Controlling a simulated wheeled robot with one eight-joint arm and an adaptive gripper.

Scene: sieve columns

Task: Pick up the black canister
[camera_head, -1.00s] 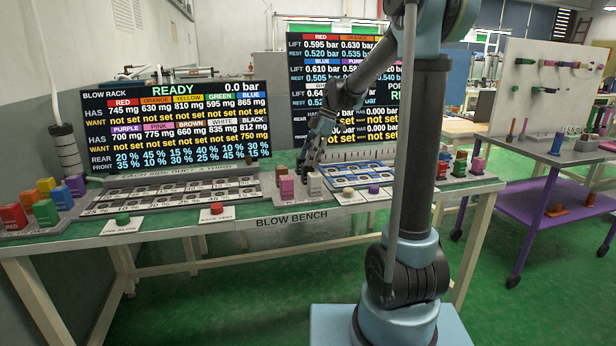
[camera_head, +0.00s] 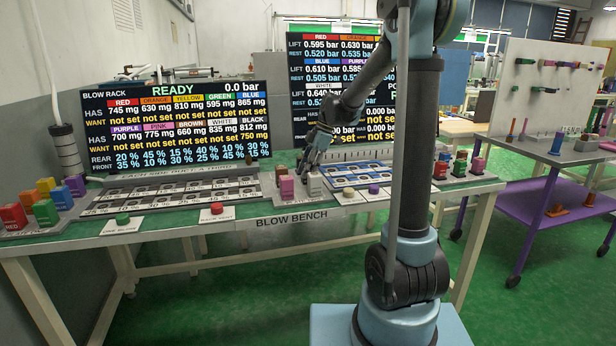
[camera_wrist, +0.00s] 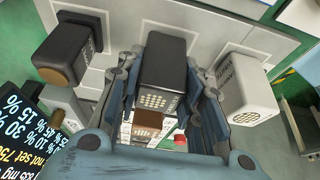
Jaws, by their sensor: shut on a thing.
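The black canister (camera_wrist: 163,62) is a dark box with rounded edges and a perforated end. In the wrist view it sits between the two fingers of my gripper (camera_wrist: 170,95), which is shut on it. In the head view my gripper (camera_head: 306,170) is low over the grey stand on the blow bench, and its fingers mostly hide the canister. I cannot tell whether the canister is clear of the stand.
A pink canister (camera_head: 286,188) is at the stand's front. Coloured blocks (camera_head: 45,200) sit at far left.

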